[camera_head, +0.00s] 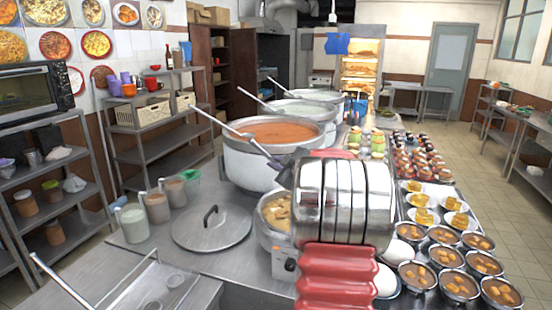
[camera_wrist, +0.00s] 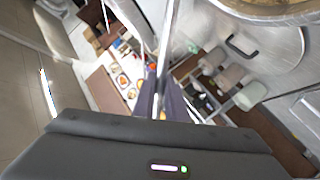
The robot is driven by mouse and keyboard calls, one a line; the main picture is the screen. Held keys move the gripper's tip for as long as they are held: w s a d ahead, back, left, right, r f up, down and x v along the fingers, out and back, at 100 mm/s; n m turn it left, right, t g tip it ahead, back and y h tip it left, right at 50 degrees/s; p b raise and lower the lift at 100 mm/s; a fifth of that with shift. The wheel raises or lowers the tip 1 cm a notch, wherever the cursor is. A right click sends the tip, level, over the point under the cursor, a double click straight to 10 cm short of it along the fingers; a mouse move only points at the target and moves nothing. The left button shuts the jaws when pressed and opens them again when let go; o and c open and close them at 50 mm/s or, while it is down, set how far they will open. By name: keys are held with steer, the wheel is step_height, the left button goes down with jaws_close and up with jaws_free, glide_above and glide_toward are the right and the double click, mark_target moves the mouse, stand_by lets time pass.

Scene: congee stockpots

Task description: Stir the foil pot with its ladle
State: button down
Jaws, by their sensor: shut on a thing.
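A large silvery pot (camera_head: 248,170) of orange-red soup stands in front of two similar pots. I cannot tell for certain which pot is the foil one. A thin metal ladle handle (camera_head: 215,120) slants from the upper left over the front pot's rim. My gripper (camera_head: 250,138) is over that pot's soup, shut on the ladle handle. In the wrist view, the handle (camera_wrist: 170,45) runs up between the dark fingers of my gripper (camera_wrist: 161,88). The ladle's bowl is hidden. My arm covers the right part of the pot's front.
Two pots of pale congee (camera_head: 303,110) stand behind, each with a slanting handle. A smaller cooker (camera_head: 278,240) and a loose lid (camera_head: 211,229) are in front. Bowls and plates of food (camera_head: 445,258) crowd the right side.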

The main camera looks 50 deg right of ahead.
step_height(320, 180, down, 12)
steer(key=shift+f, duration=0.25)
stand_by(0.8)
steer(key=shift+d, duration=0.2)
